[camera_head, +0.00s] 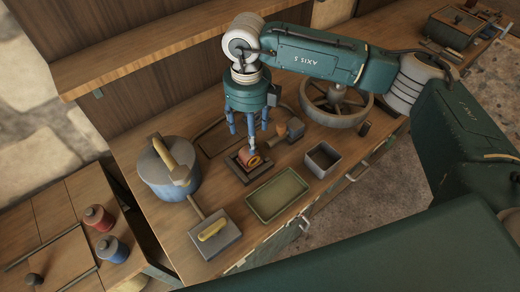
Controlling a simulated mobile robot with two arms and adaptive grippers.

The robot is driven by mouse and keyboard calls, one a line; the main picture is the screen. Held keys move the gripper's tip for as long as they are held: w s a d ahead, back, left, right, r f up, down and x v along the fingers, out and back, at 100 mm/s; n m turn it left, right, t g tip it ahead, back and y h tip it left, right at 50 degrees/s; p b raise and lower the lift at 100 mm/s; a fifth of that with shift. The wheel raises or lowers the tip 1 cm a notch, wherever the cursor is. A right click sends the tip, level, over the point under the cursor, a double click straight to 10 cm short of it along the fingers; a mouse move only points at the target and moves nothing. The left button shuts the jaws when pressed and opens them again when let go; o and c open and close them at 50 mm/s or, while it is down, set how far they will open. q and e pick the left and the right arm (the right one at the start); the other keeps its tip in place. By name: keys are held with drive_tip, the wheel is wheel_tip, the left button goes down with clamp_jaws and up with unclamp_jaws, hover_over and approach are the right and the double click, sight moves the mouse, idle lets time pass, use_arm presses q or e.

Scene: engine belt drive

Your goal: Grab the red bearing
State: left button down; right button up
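The red bearing (246,157), with a yellowish ring on its side, sits on a small dark wooden base (240,174) on the workbench. My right gripper (250,136) comes in from the right and points down just above the bearing. Its blue fingers are spread apart with nothing visible between them. One fingertip reaches close to the top of the bearing; I cannot tell whether it touches. My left gripper is not in view.
A green tray (277,217) and a grey square box (322,160) stand right of the bearing. A yellow-handled block (215,247) lies in front. A large wheel (338,112) is behind right.

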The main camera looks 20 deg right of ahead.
sight(249, 157)
wheel_tip(249, 157, down, 4)
drive_tip(key=shift+s+a+r+p, duration=0.1)
drive_tip(key=shift+s+r+p, duration=0.05)
drive_tip(key=shift+p, duration=0.4)
drive_tip(key=f+p, duration=0.1)
drive_tip(key=f, duration=0.1)
drive_tip(key=f+p, duration=0.2)
drive_tip(key=shift+a+f, duration=0.2)
drive_tip(key=shift+f, duration=0.7)
drive_tip(key=c, duration=0.8)
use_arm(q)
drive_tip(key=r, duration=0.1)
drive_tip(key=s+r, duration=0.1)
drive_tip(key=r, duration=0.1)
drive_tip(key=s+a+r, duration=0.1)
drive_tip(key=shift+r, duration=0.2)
use_arm(e)
clamp_jaws()
